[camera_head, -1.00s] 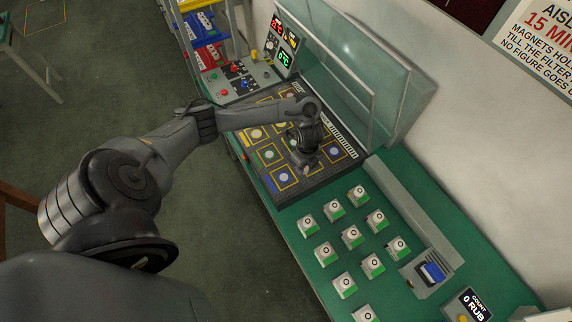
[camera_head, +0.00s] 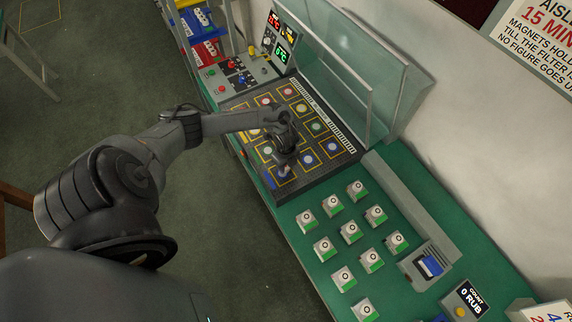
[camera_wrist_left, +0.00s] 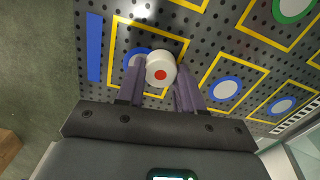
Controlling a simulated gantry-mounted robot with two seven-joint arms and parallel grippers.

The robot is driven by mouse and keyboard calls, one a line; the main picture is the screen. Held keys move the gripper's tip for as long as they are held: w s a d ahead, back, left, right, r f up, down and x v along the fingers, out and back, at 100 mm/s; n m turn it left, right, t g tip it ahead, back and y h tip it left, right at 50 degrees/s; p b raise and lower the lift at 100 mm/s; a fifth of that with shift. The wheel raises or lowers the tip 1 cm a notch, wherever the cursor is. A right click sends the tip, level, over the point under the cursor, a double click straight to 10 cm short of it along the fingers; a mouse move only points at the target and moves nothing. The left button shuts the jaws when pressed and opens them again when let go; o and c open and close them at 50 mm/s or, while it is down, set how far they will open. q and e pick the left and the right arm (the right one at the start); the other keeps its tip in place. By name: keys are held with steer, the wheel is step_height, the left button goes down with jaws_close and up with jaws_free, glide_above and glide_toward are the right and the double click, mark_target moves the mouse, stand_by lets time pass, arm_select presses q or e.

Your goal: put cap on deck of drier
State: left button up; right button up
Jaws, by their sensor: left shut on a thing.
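My left gripper (camera_wrist_left: 160,80) is shut on a white round cap (camera_wrist_left: 160,68) with a red dot on top, seen clearly between its fingers in the left wrist view. In the head view this gripper (camera_head: 285,170) is over the near left corner of the drier's dark perforated deck (camera_head: 318,173). The deck carries yellow square outlines with coloured discs. In the wrist view the cap covers part of a blue disc (camera_wrist_left: 136,55) inside one yellow square. I cannot tell whether the cap touches the deck. My right gripper is not in view.
Several white pieces with green sides (camera_head: 350,232) stand on the green bench right of the deck. A raised glass cover (camera_head: 335,60) stands along the deck's back. A control panel (camera_head: 235,75) is at its far end. A blue bar (camera_wrist_left: 94,48) marks the deck's left edge.

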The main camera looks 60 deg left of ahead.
arm_select(q)
steer(key=shift+f, duration=0.15)
steer(key=o, duration=1)
